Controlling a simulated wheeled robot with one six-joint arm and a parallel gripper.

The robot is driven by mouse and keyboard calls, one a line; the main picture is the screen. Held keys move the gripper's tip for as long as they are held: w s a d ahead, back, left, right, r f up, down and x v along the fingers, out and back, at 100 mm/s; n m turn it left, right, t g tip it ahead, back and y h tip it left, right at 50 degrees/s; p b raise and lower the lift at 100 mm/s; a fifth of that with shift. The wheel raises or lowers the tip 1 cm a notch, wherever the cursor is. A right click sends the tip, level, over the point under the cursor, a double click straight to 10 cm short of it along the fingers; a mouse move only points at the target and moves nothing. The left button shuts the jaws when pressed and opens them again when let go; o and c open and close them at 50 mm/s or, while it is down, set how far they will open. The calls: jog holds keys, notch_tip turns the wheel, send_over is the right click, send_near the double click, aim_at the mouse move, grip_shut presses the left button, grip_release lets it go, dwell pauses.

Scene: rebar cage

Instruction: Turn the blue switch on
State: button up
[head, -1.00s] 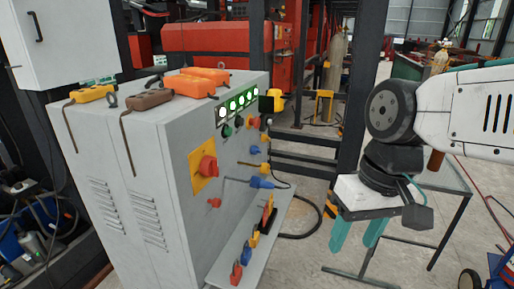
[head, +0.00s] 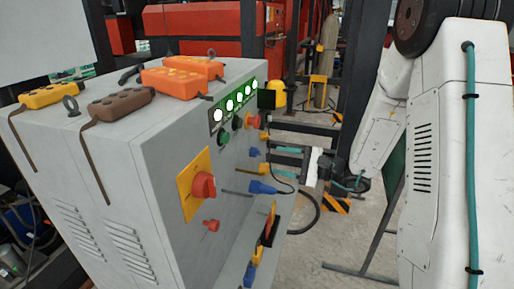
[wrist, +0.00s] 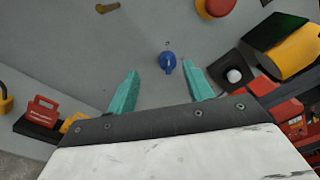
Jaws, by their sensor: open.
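The blue switch (wrist: 167,63) is a small round knob with a pale mark on the grey panel, near the middle of the wrist view. In the head view it shows as a small blue knob (head: 253,152) on the cabinet's right face. My gripper (wrist: 161,68) has two teal fingers spread apart, open and empty. In the wrist view the knob lies between the fingertips, nearer the right one. In the head view my gripper (head: 271,161) points left at the panel beside the knob. I cannot tell whether it touches the panel.
The grey cabinet (head: 160,150) carries a red rotary switch (head: 204,185) on a yellow plate, lit green indicators (head: 236,101) and a blue plug (head: 262,187). Orange and brown boxes lie on top. A yellow-and-black fixture (wrist: 290,50) stands right of my fingers in the wrist view.

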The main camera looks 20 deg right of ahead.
aim_at(260, 154)
jog(key=shift+m+t, duration=0.4)
jog(key=w+a, duration=0.1)
jog(key=w, duration=0.1)
jog(key=w+a, duration=0.2)
jog(key=w+a+f, duration=0.1)
jog(key=w, duration=0.2)
jog(key=shift+a, duration=0.25)
jog(key=shift+c, duration=0.3)
jog(key=c, duration=0.9)
